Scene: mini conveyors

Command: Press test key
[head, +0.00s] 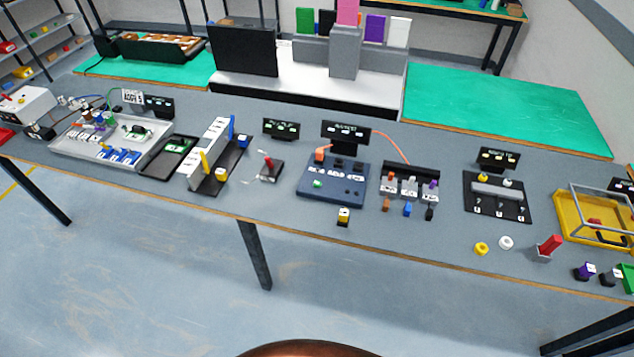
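No key with a readable "test" label shows; the lettering is too small to read. A dark blue panel (318,194) lies near the middle of the long grey table, with a row of pale labels, a green key (317,183) at its lower left and dark keys at its right. A small display (345,132) stands behind it, with an orange cable running right. An orange block (319,155) sits at the panel's upper left. A small yellow-and-black piece (343,215) stands in front of the panel. Neither of my grippers is in view.
A red-handled lever (268,166) stands left of the panel. A rack with coloured plugs (409,185) is to its right. Further right are a black slotted plate (496,209), loose rings (481,249) and a yellow tray (572,229). Bare tabletop (285,205) lies along the front edge.

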